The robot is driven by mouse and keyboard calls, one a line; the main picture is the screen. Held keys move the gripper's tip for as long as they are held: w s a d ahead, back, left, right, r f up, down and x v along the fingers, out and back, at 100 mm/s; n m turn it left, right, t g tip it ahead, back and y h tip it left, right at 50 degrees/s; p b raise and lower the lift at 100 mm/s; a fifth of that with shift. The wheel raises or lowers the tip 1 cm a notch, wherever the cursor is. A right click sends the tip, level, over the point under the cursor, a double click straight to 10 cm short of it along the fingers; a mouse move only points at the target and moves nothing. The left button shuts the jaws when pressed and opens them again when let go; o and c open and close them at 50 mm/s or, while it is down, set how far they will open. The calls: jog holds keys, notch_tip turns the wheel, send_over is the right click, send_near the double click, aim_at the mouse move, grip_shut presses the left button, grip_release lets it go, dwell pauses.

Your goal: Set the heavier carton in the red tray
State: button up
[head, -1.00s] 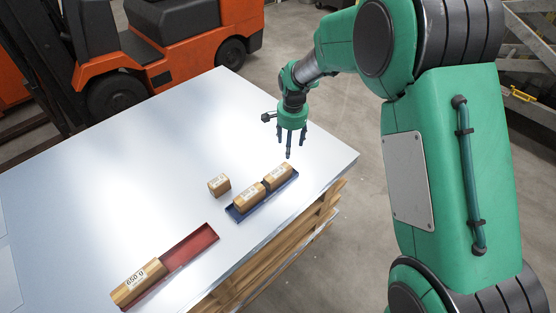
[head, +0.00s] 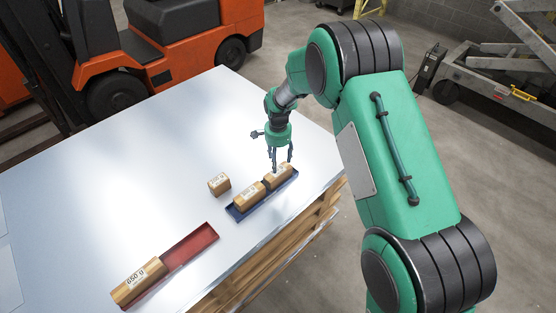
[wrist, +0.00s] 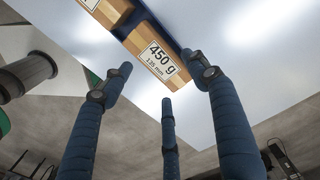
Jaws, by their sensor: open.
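The red tray (head: 190,245) lies at the table's front left. A long wooden carton (head: 138,282), its label seeming to read 650 g, fills its left end; the right end is empty. The blue tray (head: 236,213) holds two cartons end to end, a left one (head: 248,196) and a right one (head: 278,177). A smaller carton (head: 219,184) stands alone on the table behind it. My gripper (head: 281,164) is open and empty, just above the right carton. In the wrist view its three fingers are spread below a carton labelled 450 g (wrist: 162,58).
The metal-topped table (head: 130,170) is clear at the back and left. Its right edge runs close by the blue tray, with wooden boards (head: 265,262) under it. An orange forklift (head: 170,55) stands behind the table.

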aim_at(278, 171)
jog(key=f+b, duration=0.3)
jog(key=f, duration=0.6)
jog(key=shift+s+f+b, duration=0.2)
jog(key=shift+b, duration=0.2)
jog(key=shift+w, duration=0.1)
jog(key=shift+r, duration=0.15)
jog(key=c, duration=1.2)
jog(key=shift+w, duration=0.1)
jog(key=shift+c, duration=0.2)
jog(key=shift+r, duration=0.2)
jog(key=shift+w+r+p, duration=0.1)
jog(key=shift+r+p, duration=0.6)
jog(key=shift+r, duration=0.95)
jog(key=shift+c, duration=0.9)
jog(key=shift+r+p, duration=1.5)
jog(key=shift+r, duration=1.3)
